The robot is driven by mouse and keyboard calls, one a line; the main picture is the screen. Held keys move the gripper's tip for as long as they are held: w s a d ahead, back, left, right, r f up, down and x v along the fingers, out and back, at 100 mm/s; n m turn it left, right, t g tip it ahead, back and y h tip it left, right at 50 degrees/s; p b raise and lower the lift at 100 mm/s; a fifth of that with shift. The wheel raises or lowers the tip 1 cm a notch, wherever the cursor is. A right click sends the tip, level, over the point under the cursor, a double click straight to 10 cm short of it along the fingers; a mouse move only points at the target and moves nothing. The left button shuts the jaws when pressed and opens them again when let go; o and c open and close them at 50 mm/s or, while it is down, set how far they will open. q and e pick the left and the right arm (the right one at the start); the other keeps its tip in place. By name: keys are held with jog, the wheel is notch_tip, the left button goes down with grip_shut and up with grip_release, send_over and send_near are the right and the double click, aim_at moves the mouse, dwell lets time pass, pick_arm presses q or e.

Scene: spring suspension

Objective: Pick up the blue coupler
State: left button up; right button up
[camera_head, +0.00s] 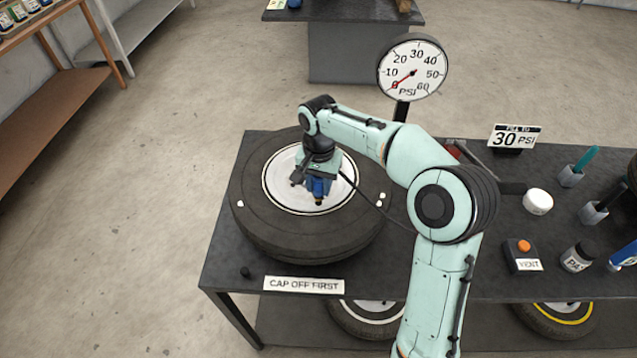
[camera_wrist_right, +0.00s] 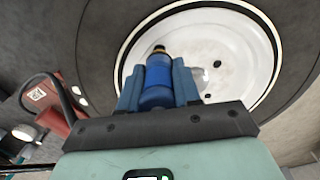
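The blue coupler (camera_wrist_right: 158,80) is a short blue cylinder with a darker, brass-ringed tip, between the two fingers of my right gripper (camera_wrist_right: 158,88). The fingers lie against both its sides, so the gripper looks shut on it. In the head view my right gripper (camera_head: 316,186) is over the white rim (camera_head: 283,197) of the tire lying on the table (camera_head: 235,265). The blue coupler (camera_head: 318,187) shows there partly, between the fingers. Whether its tip touches the rim or a valve cannot be told. My left gripper is not in view.
A PSI gauge (camera_head: 413,68) stands behind the tire (camera_head: 300,240). A dark hose (camera_head: 385,213) runs right from near the gripper. A "CAP OFF FIRST" label (camera_head: 304,285) and a small black cap (camera_head: 245,272) are in front. A vent button (camera_head: 523,247) and jar (camera_head: 577,258) stand right.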

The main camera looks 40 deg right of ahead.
jog(key=shift+r, duration=0.1)
grip_shut()
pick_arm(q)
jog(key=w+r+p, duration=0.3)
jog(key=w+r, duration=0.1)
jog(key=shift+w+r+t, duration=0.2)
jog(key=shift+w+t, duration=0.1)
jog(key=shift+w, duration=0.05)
pick_arm(e)
notch_tip(320, 180, up, 23)
